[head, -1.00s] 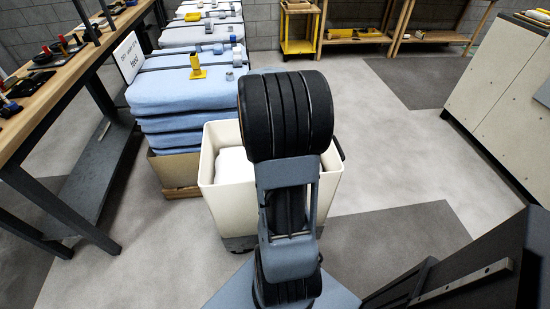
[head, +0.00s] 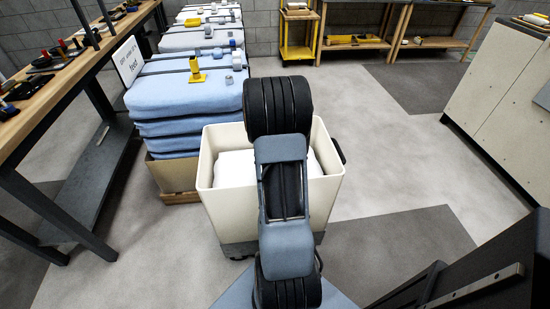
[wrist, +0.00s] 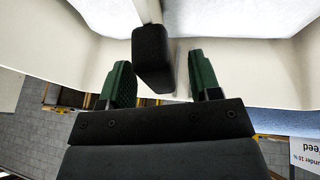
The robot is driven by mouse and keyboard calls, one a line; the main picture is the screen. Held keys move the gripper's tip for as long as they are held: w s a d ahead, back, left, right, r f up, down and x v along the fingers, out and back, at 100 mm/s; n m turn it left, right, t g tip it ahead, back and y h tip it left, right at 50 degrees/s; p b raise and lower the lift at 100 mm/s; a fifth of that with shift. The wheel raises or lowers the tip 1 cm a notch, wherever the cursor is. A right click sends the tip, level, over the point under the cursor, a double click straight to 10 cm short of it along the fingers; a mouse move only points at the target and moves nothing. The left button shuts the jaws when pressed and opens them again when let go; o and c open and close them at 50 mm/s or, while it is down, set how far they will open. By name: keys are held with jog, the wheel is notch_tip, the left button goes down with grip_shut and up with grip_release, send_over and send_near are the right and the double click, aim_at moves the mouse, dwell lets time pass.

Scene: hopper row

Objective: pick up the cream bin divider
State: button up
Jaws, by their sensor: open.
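The cream bin (head: 228,208) stands in front of me in the head view, with white contents (head: 236,168) on both sides of my arm. My arm hides the bin's middle and my gripper there. In the wrist view, the cream divider (wrist: 147,10) shows as a narrow strip between two white areas, with a dark block (wrist: 153,58) at its near end. My gripper (wrist: 162,78) is open, with green fingers on either side of the dark block. The block is nearer the left finger. I cannot tell whether it touches a finger.
A stack of blue sacks (head: 186,92) stands close behind the bin at the left. A workbench (head: 75,62) runs along the left edge. A pale cabinet (head: 505,95) stands at the right. The floor (head: 385,150) right of the bin is clear.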

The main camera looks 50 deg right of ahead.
jog(key=shift+d+f, duration=0.1)
jog(key=shift+f, duration=0.1)
jog(key=shift+c, duration=0.2)
grip_shut()
dwell(0.4)
